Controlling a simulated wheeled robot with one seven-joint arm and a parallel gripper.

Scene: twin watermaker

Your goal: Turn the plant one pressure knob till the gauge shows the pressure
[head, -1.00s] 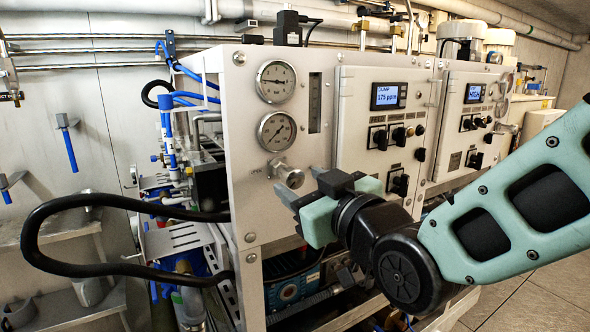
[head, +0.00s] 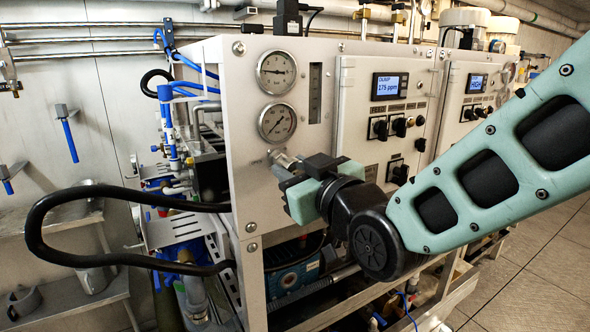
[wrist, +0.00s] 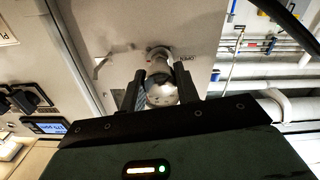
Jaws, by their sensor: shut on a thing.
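The pressure knob (head: 283,160) is a silver metal knob on the white front panel of plant one, just below two round gauges. My gripper (head: 287,175) reaches it from the right and covers part of it. In the wrist view the knob (wrist: 162,88) sits between the two dark fingers, which are shut on it. The upper gauge (head: 277,72) and the lower gauge (head: 277,122) both have white faces with dark needles. Their scale numbers are too small to read.
A display (head: 389,86) reading 175 ppm and black rotary switches (head: 379,129) are on the panel to the right. A thick black hose (head: 100,193) loops out at the left. Wall shelves (head: 65,222) stand farther left. Tiled floor (head: 530,262) is clear at the right.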

